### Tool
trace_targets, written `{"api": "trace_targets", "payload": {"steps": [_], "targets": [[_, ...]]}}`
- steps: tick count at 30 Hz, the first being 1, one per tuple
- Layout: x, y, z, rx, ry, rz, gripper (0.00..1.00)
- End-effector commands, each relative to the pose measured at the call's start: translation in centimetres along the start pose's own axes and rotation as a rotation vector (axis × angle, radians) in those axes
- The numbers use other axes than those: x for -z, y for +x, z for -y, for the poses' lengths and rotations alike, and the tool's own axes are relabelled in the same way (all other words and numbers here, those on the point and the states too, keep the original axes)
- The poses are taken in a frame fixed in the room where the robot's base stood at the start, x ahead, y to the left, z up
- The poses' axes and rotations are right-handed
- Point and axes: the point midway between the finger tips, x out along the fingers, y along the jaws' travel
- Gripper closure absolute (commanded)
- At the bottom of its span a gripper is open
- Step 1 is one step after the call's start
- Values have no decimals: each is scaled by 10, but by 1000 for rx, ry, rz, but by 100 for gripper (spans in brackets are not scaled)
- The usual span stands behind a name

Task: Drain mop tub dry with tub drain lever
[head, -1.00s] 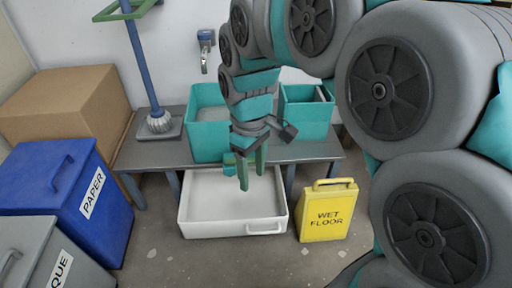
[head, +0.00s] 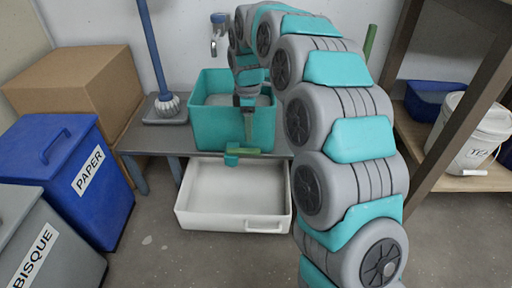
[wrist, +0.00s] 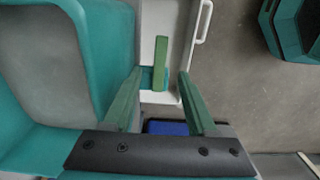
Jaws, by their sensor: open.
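The teal mop tub (head: 205,125) stands on the bench, with a grey surface inside it; whether that is water I cannot tell. The green tub drain lever (head: 243,151) sticks out sideways from a teal fitting low on the tub's front. It also shows in the wrist view (wrist: 161,55). My gripper (head: 248,128) is at the tub's front, close to the lever. In the wrist view my open gripper (wrist: 160,76) has its two green fingers on either side of the lever, with gaps on both sides. Whether the lever is deep between the fingers I cannot tell.
A white tray (head: 190,215) lies on the floor below the lever. A tap (head: 218,35) hangs over the tub. A blue paper bin (head: 110,210), a grey bisque bin (head: 80,265) and a cardboard box (head: 70,85) stand left. A shelf with a white bucket (head: 480,130) stands right.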

Motion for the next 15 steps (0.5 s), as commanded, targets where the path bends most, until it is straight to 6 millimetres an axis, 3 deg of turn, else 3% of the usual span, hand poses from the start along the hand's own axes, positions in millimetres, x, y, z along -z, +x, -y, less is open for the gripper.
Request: {"api": "trace_targets", "payload": {"steps": [5,15], "targets": [[0,16,0,0,1,0,43],[0,67,1,3,2,1,43]]}}
